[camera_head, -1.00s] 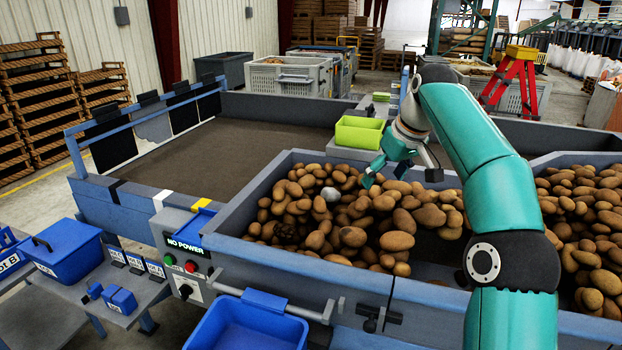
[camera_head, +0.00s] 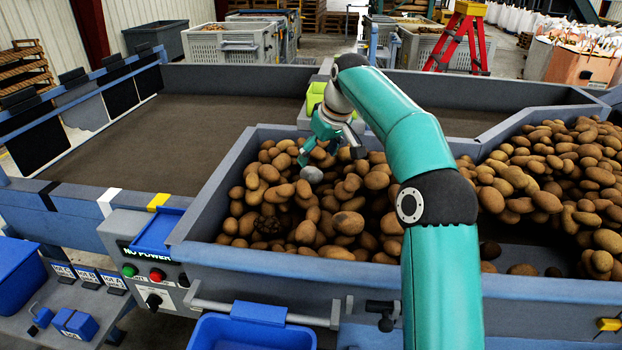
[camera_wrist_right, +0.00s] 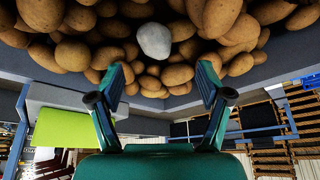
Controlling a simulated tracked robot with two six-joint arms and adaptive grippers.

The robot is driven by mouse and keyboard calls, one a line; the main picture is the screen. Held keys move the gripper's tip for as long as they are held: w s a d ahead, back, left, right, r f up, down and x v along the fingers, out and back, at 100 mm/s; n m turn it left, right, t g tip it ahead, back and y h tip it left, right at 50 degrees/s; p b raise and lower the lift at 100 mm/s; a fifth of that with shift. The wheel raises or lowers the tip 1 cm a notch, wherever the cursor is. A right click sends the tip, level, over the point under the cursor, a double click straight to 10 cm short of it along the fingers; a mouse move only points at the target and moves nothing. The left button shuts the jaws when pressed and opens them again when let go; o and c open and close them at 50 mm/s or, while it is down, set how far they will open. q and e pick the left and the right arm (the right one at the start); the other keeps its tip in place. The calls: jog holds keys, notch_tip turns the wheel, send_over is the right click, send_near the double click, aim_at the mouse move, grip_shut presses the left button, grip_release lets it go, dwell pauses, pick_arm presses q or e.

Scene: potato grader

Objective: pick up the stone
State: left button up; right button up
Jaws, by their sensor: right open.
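The stone (camera_head: 312,174) is a smooth pale grey lump lying on the potatoes (camera_head: 350,222) in the middle hopper. It also shows in the right wrist view (camera_wrist_right: 154,40), beyond the fingertips and roughly between their lines. My right gripper (camera_head: 328,156) is open and empty, close to the stone and just behind it in the head view. In the right wrist view its two fingers (camera_wrist_right: 162,78) stand wide apart and do not touch the stone. My left gripper is in neither view.
Hopper walls (camera_head: 205,200) surround the potatoes. A bare dark belt (camera_head: 190,135) lies to the left. More potatoes (camera_head: 560,170) lie to the right. A blue bin (camera_head: 250,330) is in front.

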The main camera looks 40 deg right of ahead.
aim_at(314, 170)
jog(key=shift+x, duration=1.15)
jog(key=shift+d+x, duration=0.15)
jog(key=shift+x, duration=1.15)
jog(key=shift+d+x, duration=0.15)
jog(key=shift+x, duration=1.2)
jog(key=shift+s, duration=0.15)
jog(key=c, duration=1.3)
jog(key=shift+c, duration=0.3)
